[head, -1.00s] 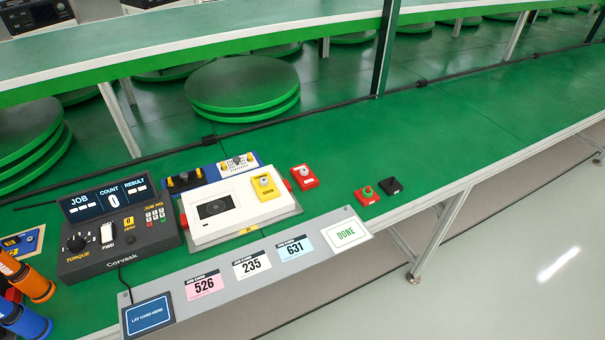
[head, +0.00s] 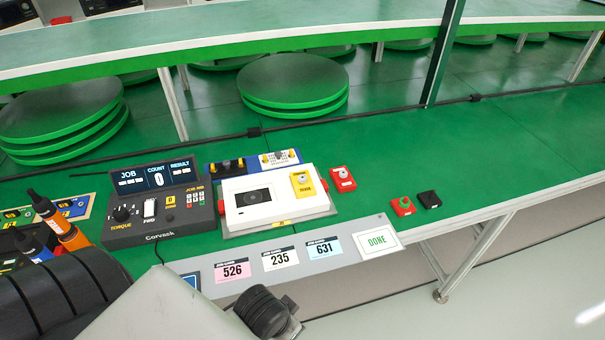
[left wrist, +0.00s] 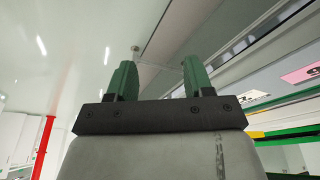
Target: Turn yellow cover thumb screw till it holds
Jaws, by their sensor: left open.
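The yellow cover (head: 307,186) lies on the right part of the white unit (head: 262,211), with a small pale thumb screw (head: 303,178) on top of it. The unit sits on the green bench. My left arm enters the head view at the lower left, over the bench's front edge, but its fingers do not show there. In the left wrist view my left gripper (left wrist: 153,82) is open and empty, its two green fingers apart and pointing toward the ceiling or wall. My right gripper is in neither view.
A dark torque controller (head: 160,210) stands left of the unit. Orange and blue screwdrivers (head: 70,235) are at the far left. Job cards (head: 281,259) lie along the grey front strip.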

